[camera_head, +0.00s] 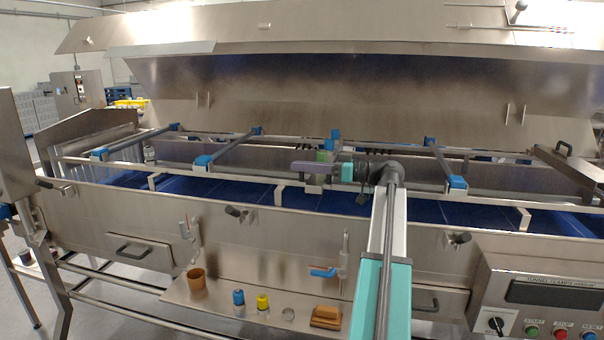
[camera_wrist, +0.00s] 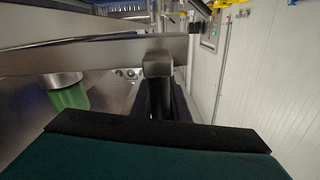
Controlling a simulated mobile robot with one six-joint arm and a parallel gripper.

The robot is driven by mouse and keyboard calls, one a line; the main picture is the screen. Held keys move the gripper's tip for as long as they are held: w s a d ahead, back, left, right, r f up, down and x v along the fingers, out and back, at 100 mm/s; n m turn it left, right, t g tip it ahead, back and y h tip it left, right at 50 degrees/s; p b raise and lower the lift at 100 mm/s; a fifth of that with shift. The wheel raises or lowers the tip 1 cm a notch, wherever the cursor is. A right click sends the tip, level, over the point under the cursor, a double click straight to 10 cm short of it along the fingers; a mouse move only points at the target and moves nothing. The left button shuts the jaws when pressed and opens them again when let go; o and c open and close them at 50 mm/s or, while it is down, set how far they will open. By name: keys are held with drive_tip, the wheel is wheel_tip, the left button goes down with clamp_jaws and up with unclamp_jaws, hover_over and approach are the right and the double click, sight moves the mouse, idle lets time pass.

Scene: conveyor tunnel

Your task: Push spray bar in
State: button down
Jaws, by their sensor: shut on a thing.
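Several grey spray bars with blue end caps lie crosswise over the blue belt in the head view, such as the right one (camera_head: 441,165) and the left one (camera_head: 230,147). My gripper (camera_head: 318,168) is over the near side of the open tunnel, at its middle, shut on what seems to be a spray bar. A green end piece (camera_head: 323,156) and a blue cap (camera_head: 335,134) show right by it. The wrist view shows a green cylinder (camera_wrist: 68,93) below a metal rail. The held part itself is mostly hidden by my gripper and arm.
The raised steel lid (camera_head: 330,95) hangs over the tunnel. A blue belt (camera_head: 250,190) runs beneath the rails. The front shelf (camera_head: 215,300) holds a brown cup, small bottles and a brown block. A control panel (camera_head: 545,295) is at the right.

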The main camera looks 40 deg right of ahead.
drive_tip(key=shift+w+d+b, duration=0.4)
drive_tip(key=shift+w+d, duration=0.15)
drive_tip(key=shift+d, duration=0.3)
drive_tip(key=c, duration=1.8)
unclamp_jaws()
drive_tip(key=shift+o, duration=0.2)
drive_tip(key=shift+s+d, duration=0.3)
drive_tip(key=shift+s, duration=0.15)
drive_tip(key=b+v, duration=0.4)
drive_tip(key=v, duration=0.9)
drive_tip(key=shift+a, duration=0.15)
